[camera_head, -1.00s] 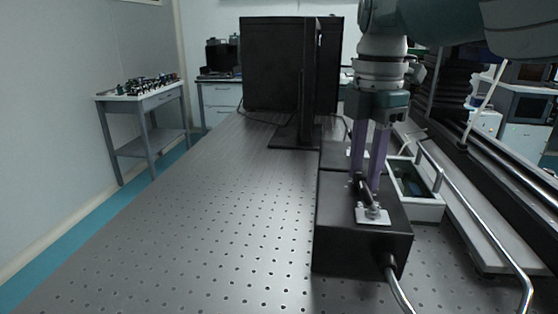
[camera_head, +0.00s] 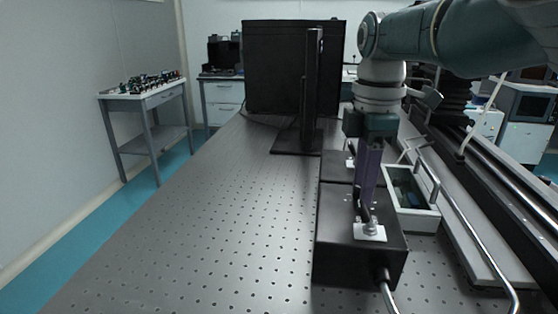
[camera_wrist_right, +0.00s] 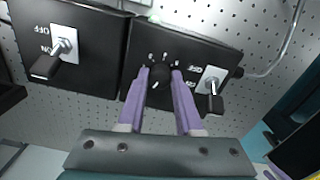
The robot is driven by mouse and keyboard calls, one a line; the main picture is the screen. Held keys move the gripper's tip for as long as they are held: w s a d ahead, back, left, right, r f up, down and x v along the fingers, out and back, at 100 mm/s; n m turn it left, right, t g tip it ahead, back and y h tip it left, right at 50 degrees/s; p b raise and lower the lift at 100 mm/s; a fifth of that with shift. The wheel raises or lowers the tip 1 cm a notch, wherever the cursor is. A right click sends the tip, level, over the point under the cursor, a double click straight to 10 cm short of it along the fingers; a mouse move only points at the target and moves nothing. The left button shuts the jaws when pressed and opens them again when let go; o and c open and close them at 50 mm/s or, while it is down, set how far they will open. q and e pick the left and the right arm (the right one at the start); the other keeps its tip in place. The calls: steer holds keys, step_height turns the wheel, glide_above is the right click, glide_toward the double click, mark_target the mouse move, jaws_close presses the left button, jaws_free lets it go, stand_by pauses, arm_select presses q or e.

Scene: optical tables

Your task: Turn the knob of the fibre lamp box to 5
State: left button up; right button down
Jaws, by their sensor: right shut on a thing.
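The fibre lamp box (camera_head: 345,262) is a black box on the perforated table, with a metal tube at its near end. In the right wrist view the lamp box (camera_wrist_right: 203,50) shows its top, with a small dark round knob (camera_wrist_right: 159,73), pale marks around it and an ON/OFF switch (camera_wrist_right: 211,82). The marks are too small to read. My right gripper (camera_head: 363,205) points down onto the box; its purple fingers (camera_wrist_right: 160,78) are shut on the knob, one on each side. The knob is hidden in the head view. My left gripper is not in view.
A second black box (camera_wrist_right: 85,70) with its own switch stands beside the lamp box. A white tray (camera_head: 420,222) and a metal rail (camera_head: 470,225) lie to the right. A black monitor (camera_head: 280,70) stands behind. The table (camera_head: 210,230) is clear on the left.

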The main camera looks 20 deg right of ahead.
steer(key=m, duration=0.4)
steer(key=shift+m, duration=0.3)
steer(key=m, duration=1.5)
steer(key=shift+m, duration=0.3)
steer(key=m, duration=1.5)
steer(key=shift+m, duration=2.4)
